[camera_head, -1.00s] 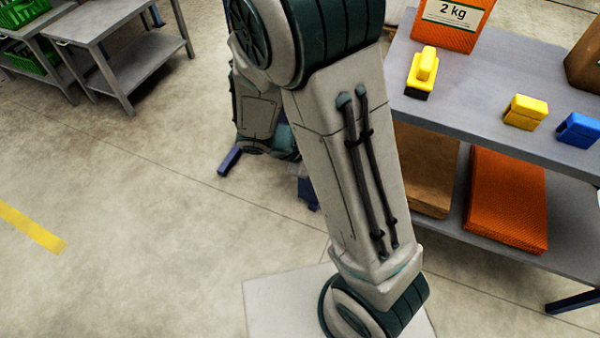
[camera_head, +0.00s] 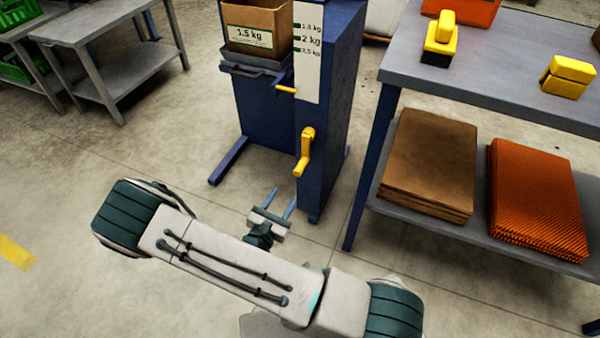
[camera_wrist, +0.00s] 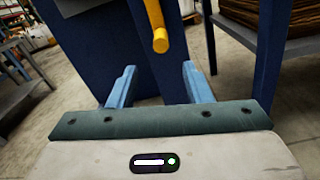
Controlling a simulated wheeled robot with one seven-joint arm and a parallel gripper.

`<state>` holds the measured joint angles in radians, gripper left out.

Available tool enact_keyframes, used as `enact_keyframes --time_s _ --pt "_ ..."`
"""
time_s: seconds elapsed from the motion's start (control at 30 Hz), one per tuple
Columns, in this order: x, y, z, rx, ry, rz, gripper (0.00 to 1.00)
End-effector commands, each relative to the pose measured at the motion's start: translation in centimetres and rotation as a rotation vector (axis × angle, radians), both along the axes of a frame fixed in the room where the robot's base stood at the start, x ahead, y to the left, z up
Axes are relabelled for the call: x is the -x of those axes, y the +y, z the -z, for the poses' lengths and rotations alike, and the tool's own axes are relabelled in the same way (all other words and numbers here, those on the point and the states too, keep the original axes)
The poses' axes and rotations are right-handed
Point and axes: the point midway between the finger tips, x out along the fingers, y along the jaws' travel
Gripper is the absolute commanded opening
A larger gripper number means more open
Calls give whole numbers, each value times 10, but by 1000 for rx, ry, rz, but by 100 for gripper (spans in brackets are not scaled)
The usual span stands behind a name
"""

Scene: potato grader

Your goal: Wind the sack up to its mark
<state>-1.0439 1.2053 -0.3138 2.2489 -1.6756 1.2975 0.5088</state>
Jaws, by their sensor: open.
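The brown sack (camera_head: 255,22), labelled 1.5 kg, sits on a dark holder (camera_head: 254,70) on the blue stand (camera_head: 328,110). A white scale plate (camera_head: 307,60) on the stand carries several kg marks, with 2 kg in the middle. A yellow pointer (camera_head: 286,89) sits low beside the plate, below the lowest mark. The yellow crank (camera_head: 305,152) is on the stand's front, its handle hanging down. My gripper (camera_head: 279,200) is open and empty, below and in front of the crank. In the wrist view, the crank handle (camera_wrist: 160,38) shows just beyond and above my open fingers (camera_wrist: 159,80).
A grey table (camera_head: 490,75) at the right holds yellow tools (camera_head: 440,40). Its lower shelf holds brown sacks (camera_head: 430,165) and orange sacks (camera_head: 537,200). A grey bench (camera_head: 100,20) with green crates beside it stands at the far left. The stand's blue foot (camera_head: 228,162) juts forward; floor is clear left.

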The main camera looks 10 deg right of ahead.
Motion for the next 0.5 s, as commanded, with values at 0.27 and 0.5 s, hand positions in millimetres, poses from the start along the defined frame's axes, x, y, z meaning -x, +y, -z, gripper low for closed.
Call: enact_keyframes --time_s 0.27,0.5 --pt "-38 -29 3 -1 -2 6 45" --pt "-78 -58 3 -1 -2 6 45"
